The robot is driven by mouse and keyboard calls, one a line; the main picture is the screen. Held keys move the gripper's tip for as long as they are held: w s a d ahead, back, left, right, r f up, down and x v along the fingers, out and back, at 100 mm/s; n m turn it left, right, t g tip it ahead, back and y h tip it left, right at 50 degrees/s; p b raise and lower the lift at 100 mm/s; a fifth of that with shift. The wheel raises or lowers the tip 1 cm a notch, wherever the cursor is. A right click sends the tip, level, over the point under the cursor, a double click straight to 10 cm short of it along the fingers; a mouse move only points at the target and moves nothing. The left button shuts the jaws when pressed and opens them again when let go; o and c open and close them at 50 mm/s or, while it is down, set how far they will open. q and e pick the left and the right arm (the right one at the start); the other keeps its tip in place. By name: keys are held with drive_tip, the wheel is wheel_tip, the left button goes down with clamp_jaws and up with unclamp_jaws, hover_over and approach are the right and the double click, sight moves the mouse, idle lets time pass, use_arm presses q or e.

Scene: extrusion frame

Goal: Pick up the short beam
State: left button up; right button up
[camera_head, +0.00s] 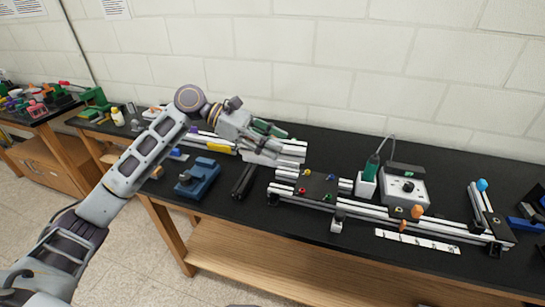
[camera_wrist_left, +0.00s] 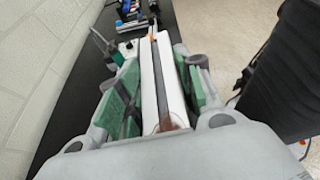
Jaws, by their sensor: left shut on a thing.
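My left gripper (camera_head: 268,138) reaches over the black bench from the left, above the middle of the bench. In the left wrist view its green-padded fingers (camera_wrist_left: 155,95) stand on either side of a pale silver beam with a dark groove, the short beam (camera_wrist_left: 149,85), and are shut on it. The beam runs lengthwise away from the wrist. In the head view the fingers partly hide it among pale beams, and I cannot tell whether it is clear of the bench. My right gripper is not in view.
A partly built extrusion frame (camera_head: 370,212) lies to the right, with a dark plate (camera_head: 318,188) and coloured knobs. A soldering station (camera_head: 403,188) stands behind it. A blue vise (camera_head: 198,177) and a black bar (camera_head: 244,181) are left of the frame. A white wall closes the back.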

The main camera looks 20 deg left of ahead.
use_arm(q)
drive_tip(key=shift+r, duration=1.2)
drive_tip(key=shift+w, duration=0.1)
